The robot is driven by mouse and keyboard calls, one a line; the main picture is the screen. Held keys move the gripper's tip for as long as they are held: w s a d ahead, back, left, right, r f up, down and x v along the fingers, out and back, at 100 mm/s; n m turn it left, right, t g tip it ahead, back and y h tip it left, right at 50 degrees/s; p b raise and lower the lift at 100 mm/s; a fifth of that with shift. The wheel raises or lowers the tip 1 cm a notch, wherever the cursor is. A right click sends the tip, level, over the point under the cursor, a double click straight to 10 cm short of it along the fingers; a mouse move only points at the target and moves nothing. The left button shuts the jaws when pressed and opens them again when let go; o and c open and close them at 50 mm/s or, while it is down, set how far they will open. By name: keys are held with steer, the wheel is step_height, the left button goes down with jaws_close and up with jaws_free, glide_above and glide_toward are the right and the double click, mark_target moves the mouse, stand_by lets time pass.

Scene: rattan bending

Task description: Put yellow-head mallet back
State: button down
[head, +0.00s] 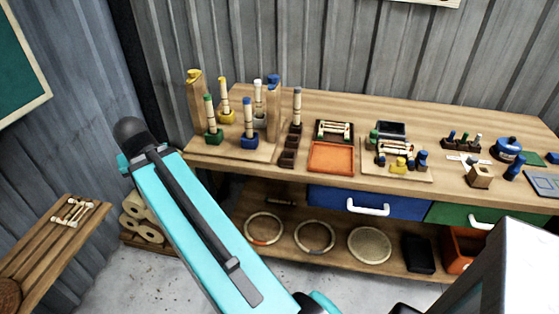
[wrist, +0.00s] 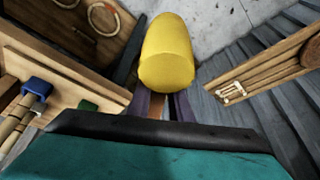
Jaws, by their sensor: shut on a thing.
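The yellow mallet head (wrist: 168,55) fills the upper middle of the wrist view. My gripper (wrist: 160,106) is shut on the mallet just below the head, on a brown handle mostly hidden behind the gripper body. The mallet is held in the air, apart from the bench. In the head view, neither the mallet nor my gripper shows; my teal arm hides part of the left side. A wooden post with a yellow top (head: 194,76) stands at the bench's back left. A blue-topped post (head: 273,82) stands to its right.
The wooden bench (head: 350,105) holds colored pegs in blocks, an orange tray (head: 331,158) and small parts. Rings lie on the lower shelf (head: 290,258). A slatted side table (head: 40,245) with small pieces stands at left. A corrugated wall closes off the back.

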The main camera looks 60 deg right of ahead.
steer(key=s+d+f+m+g+h+b, duration=0.15)
steer(key=s+d+m, duration=0.35)
steer(key=s+d, duration=0.5)
steer(key=s+d+m+g+h+b, duration=0.15)
steer(key=s+d+m, duration=0.35)
steer(key=d, duration=0.9)
steer(key=s+d+m+g+y, duration=0.1)
steer(key=s+d+m, duration=0.4)
steer(key=s, duration=0.7)
steer(key=s+d+m+g+y, duration=0.1)
steer(key=s+d+m+g, duration=0.2)
steer(key=s, duration=0.8)
steer(key=d+m, duration=0.2)
steer(key=d, duration=0.2)
steer(key=shift+s+d+m+b, duration=0.3)
steer(key=shift+s+d+b, duration=0.05)
steer(key=shift+d+b, duration=0.05)
steer(key=shift+d, duration=0.1)
steer(key=d+p, duration=0.1)
steer(key=d, duration=0.4)
steer(key=d+f+p, duration=0.1)
steer(key=d, duration=0.4)
steer(key=d+p, duration=0.1)
steer(key=d, duration=0.4)
steer(key=shift+s+d+f, duration=0.2)
steer(key=shift+s+d, duration=0.05)
steer(key=shift+s, duration=0.15)
steer(key=shift+d, duration=0.2)
